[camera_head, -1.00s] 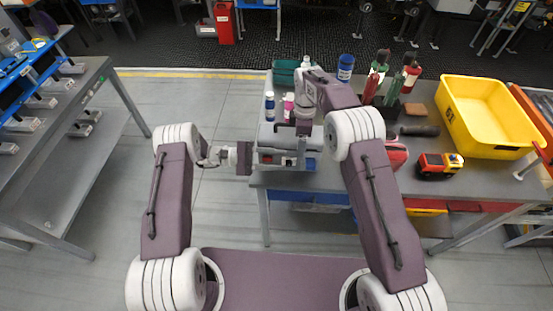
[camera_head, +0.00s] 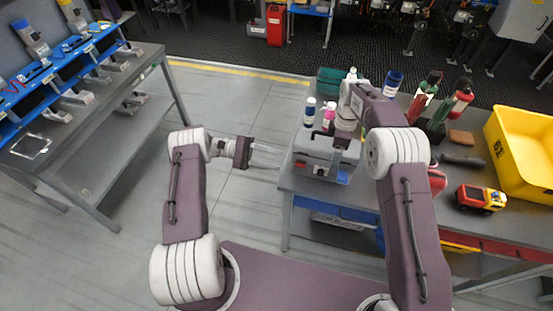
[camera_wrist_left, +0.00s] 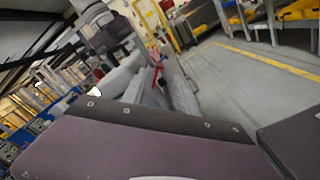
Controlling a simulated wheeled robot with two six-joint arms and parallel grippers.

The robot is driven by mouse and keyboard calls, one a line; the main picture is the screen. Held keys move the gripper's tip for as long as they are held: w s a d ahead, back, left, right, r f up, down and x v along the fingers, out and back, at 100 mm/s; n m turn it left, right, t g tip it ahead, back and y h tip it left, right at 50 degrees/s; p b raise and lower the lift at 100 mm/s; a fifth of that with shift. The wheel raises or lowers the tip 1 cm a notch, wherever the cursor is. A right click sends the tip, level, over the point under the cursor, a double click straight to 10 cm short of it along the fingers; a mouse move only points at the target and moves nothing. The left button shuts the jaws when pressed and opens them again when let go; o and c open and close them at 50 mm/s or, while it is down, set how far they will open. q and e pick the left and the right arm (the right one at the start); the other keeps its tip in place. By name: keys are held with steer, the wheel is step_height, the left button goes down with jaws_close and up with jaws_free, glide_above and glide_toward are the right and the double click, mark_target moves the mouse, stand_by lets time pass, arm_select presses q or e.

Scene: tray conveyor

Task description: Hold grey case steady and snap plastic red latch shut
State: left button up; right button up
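The grey case (camera_head: 312,146) lies at the left end of the grey table, its near side facing me. A small red part (camera_head: 342,177) shows low on that side; its size hides whether it is the latch and how it sits. My left gripper (camera_head: 268,157) is left of the case, apart from it, with pale, blurred fingers that look spread and empty. My right gripper (camera_head: 341,137) is at the top of the case, near its right half. Its fingers are mostly hidden, so I cannot tell its grip. The left wrist view is tilted and does not show the latch clearly.
Bottles (camera_head: 328,112) and a green bin (camera_head: 330,80) stand behind the case. A toy truck (camera_head: 480,198) and a yellow crate (camera_head: 530,150) are on the right of the table. Open floor lies between this table and the left workbench (camera_head: 110,135).

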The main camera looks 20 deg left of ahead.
mark_target(301, 164)
arm_select(q)
steer(key=c, duration=0.5)
steer(key=shift+n, duration=0.8)
jaws_close()
steer(key=s+a+f+n+t+h, duration=0.25)
steer(key=s+f+n, duration=0.4)
steer(key=n, duration=1.25)
steer(key=w+d+r, duration=0.4)
steer(key=d, duration=0.5)
steer(key=shift+w+r+t+y, duration=0.15)
steer(key=shift+r+t+y, duration=0.15)
steer(key=shift+t+y, duration=0.15)
